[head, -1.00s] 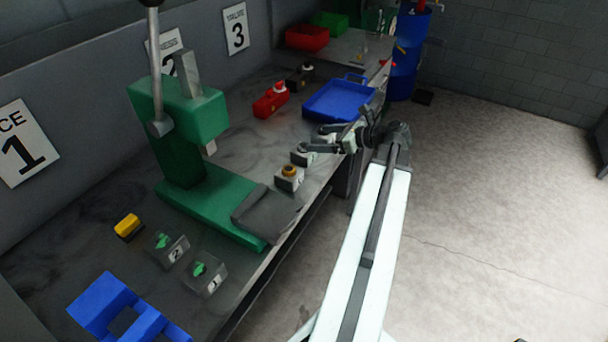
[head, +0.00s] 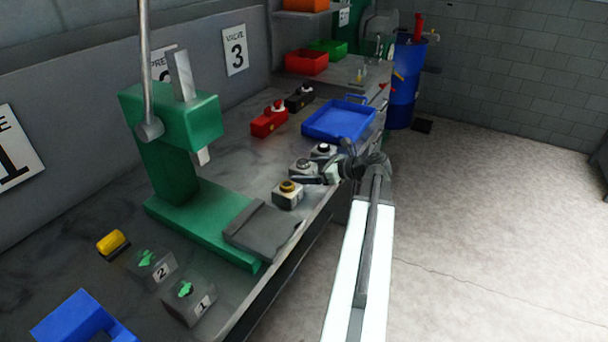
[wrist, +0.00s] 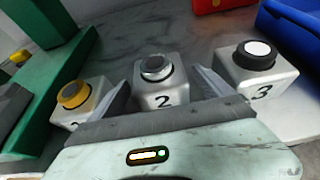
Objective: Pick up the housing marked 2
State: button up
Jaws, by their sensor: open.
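A pale block-shaped housing marked 2 (wrist: 158,97) with a grey round cap stands upright in the middle of the wrist view. It also shows in the head view (head: 301,169), partly behind my gripper. My gripper (wrist: 160,84) is open, with one finger on each side of this housing; I cannot tell whether they touch it. To its left is a similar housing with a brass cap (wrist: 73,95), its mark partly hidden by a finger. To its right is the housing marked 3 (wrist: 258,68), with a white-topped black cap.
A green press (head: 172,130) stands left on the bench. Near it are grey blocks with green tops, marked 2 (head: 154,268) and 1 (head: 191,305), and a yellow item (head: 111,242). A blue tray (head: 340,137) and a red item (head: 269,123) lie beyond the housings.

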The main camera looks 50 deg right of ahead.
jog(key=shift+x, duration=1.15)
jog(key=shift+c, duration=0.3)
